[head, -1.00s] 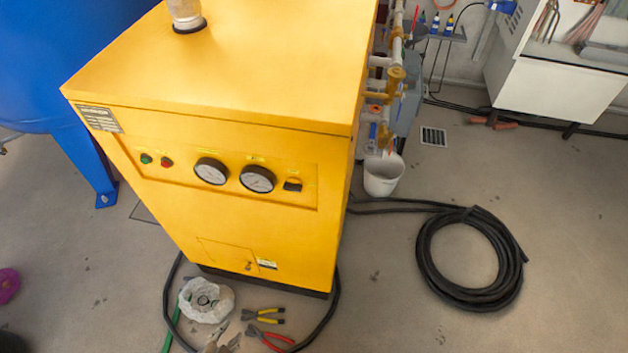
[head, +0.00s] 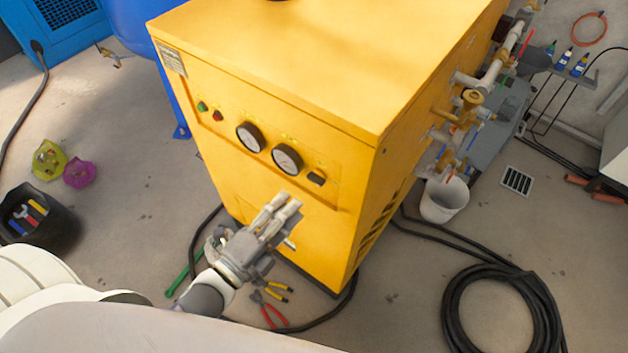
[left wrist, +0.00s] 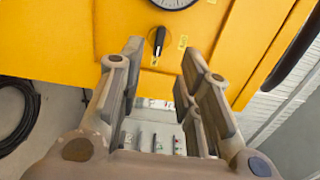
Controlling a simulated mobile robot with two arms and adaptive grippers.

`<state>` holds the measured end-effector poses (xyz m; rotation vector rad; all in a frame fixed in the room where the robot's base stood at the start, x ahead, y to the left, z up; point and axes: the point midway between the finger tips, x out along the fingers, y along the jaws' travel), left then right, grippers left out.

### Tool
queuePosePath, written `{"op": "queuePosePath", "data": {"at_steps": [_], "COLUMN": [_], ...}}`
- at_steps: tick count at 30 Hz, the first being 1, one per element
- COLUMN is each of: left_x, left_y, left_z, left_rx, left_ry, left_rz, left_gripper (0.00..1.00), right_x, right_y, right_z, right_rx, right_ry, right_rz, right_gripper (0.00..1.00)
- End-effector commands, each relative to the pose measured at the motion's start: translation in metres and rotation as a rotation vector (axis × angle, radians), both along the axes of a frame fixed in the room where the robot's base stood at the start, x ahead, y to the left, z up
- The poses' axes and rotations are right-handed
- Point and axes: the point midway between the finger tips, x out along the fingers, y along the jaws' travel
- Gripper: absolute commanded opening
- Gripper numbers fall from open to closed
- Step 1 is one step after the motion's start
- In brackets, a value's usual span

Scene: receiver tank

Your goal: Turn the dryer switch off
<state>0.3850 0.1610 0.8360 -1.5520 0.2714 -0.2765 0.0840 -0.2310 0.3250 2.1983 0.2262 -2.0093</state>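The yellow dryer (head: 290,80) stands in the middle of the head view. A small black switch (head: 316,179) sits on its front panel, right of two round gauges. In the left wrist view, a black switch lever (left wrist: 159,40) shows beyond the gap between my fingers, below a gauge (left wrist: 172,3). My left gripper (head: 284,208) is in front of the dryer, lower left of the switch in the head view. Its fingers (left wrist: 162,52) are apart and empty, and it appears clear of the switch. My right gripper is not in view.
A green and a red button (head: 217,116) sit left of the gauges (head: 250,136). Pliers (head: 270,312) lie on the floor below. A black bucket of tools (head: 38,222) is at left. A white bucket (head: 444,198) and a coiled hose (head: 500,310) are at right.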

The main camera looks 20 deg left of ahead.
Motion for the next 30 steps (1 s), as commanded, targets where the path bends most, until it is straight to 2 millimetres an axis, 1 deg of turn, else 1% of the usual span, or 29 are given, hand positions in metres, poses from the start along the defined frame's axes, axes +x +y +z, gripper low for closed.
{"op": "queuePosePath", "data": {"at_steps": [1, 9, 15, 21, 29, 30], "left_x": [0.009, 0.050, 0.072, 0.080, 0.080, 0.080], "left_y": [-0.003, -0.018, -0.026, -0.029, -0.029, -0.029], "left_z": [0.002, 0.002, 0.001, 0.000, -0.001, -0.001], "left_rx": [0.000, -0.001, -0.003, -0.003, -0.002, -0.002], "left_ry": [-0.002, -0.001, 0.001, 0.003, 0.004, 0.004], "left_rz": [0.000, 0.001, 0.001, 0.001, 0.001, 0.001], "left_gripper": [0.32, 0.32, 0.32, 0.32, 0.32, 0.27], "right_x": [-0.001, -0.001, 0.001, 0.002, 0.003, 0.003], "right_y": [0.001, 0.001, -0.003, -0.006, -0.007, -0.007], "right_z": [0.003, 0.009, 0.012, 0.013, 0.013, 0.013], "right_rx": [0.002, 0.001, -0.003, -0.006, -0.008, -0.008], "right_ry": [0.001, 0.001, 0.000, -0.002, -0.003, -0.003], "right_rz": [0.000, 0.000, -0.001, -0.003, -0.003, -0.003], "right_gripper": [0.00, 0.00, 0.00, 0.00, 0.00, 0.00]}}
